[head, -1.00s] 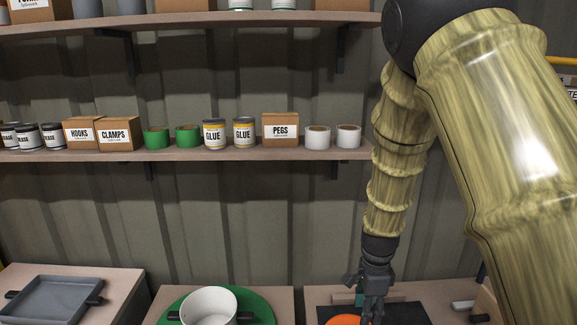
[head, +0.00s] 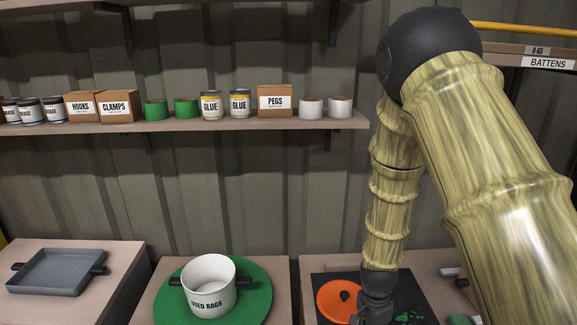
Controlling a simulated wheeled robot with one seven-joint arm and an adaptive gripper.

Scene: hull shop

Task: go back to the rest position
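My gripper (head: 374,308) hangs pointing down at the lower edge of the head view, over the dark mat (head: 325,281) on the right bench. It overlaps the right side of an orange round lid (head: 332,296) with a black knob in the picture. I cannot tell whether it touches the lid. Its fingertips are small, dark and partly cut off, so whether it is open or shut is unclear. I see no object clearly held in it.
A white pot (head: 209,285) labelled USED RAGS stands on a green round mat (head: 257,290). A grey tray (head: 57,271) lies on the left bench. The wall shelf (head: 190,127) holds tins, boxes and rolls. A BATTENS rack (head: 520,55) is at upper right.

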